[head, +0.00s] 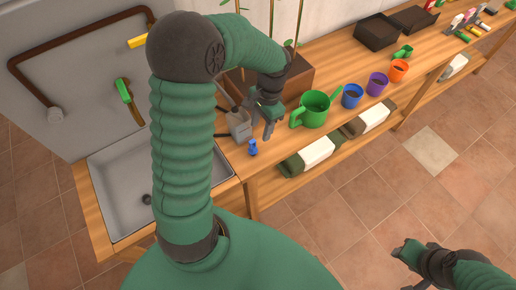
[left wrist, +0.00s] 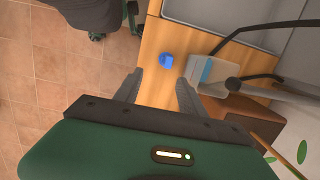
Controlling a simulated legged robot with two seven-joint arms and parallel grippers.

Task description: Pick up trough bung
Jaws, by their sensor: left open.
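A small blue bung (head: 252,148) stands on the wooden bench, close to its front edge and right of the sink. It also shows in the left wrist view (left wrist: 167,60), just beyond the fingertips and roughly in line with the space between them. My left gripper (head: 268,126) is above the bench, a little right of the bung and apart from it. In the left wrist view my left gripper (left wrist: 160,78) is open with nothing between its fingers. My right gripper (head: 404,252) is over the floor at the lower right, and its jaws are too small to judge.
A grey container (head: 239,124) with a dark tube stands just behind the bung. A metal sink (head: 113,200) is to its left. A green watering can (head: 314,111), a blue pot (head: 352,96) and a brown planter (head: 298,74) stand to the right and behind.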

